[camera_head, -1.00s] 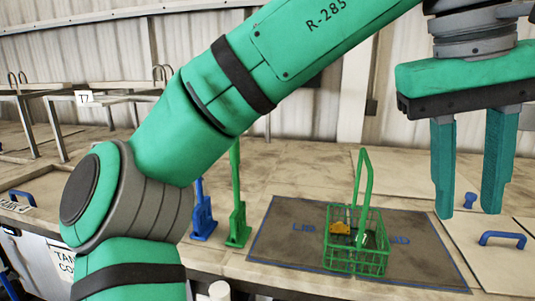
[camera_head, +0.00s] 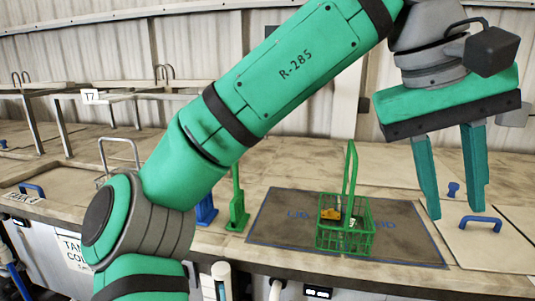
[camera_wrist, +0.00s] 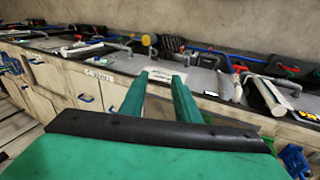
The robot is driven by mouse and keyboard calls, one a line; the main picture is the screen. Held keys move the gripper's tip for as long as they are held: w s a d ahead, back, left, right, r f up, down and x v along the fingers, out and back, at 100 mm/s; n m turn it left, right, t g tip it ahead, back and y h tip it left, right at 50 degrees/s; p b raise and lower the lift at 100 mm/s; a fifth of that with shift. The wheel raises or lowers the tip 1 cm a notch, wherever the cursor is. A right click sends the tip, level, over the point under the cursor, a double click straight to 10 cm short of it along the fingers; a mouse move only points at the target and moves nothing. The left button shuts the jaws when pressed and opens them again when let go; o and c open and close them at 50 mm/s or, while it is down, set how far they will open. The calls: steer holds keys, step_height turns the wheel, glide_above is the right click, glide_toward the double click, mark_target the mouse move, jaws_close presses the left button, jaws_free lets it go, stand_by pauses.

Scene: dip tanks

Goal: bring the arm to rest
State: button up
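My gripper (camera_head: 456,210) hangs at the right of the head view, its two teal fingers apart with nothing between them. It is above and to the right of a green wire basket (camera_head: 345,236), not touching it. In the wrist view my gripper (camera_wrist: 163,78) also shows its two fingers spread and empty, with a counter beyond them. My green arm crosses the head view from lower left to upper right.
The basket, with a yellow-orange item (camera_head: 329,213) inside, stands on a dark lid mat (camera_head: 290,204). A lid with a blue handle (camera_head: 480,224) lies at right. Green (camera_head: 237,212) and blue (camera_head: 206,210) upright pieces stand behind my arm. A rack (camera_head: 70,97) is at left.

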steer(key=w+d+f+n+t+h, duration=0.1)
steer(key=w+d+f+t+h, duration=0.35)
steer(key=w+f+h, duration=1.05)
steer(key=w+a+f+n+t+y, duration=0.1)
steer(key=a+f+n+t+y, duration=0.2)
steer(key=f, duration=0.6)
steer(key=w+a+f+n+t+y, duration=0.2)
steer(key=f+n+t, duration=0.15)
steer(key=f, duration=0.55)
steer(key=w+a+f+n+t+y, duration=0.15)
steer(key=f+t, duration=0.25)
steer(key=f, duration=0.5)
steer(key=s+a+f+n+t+y, duration=0.1)
steer(key=s+a+f+y, duration=0.45)
steer(key=s+f, duration=0.35)
steer(key=s+a+f+n+t+y, duration=0.1)
steer(key=s+a+f+y, duration=0.3)
steer(key=s+a+f, duration=0.4)
steer(key=s+a+m+y, duration=0.1)
steer(key=s+a+m, duration=0.2)
steer(key=s, duration=0.9)
steer(key=s+a+m+g+y, duration=0.1)
steer(key=s+a+m, duration=0.3)
steer(key=s, duration=0.8)
steer(key=shift+s+a+r+m+y, duration=0.2)
steer(key=shift+r+m+y, duration=0.1)
steer(key=shift+m+y, duration=0.3)
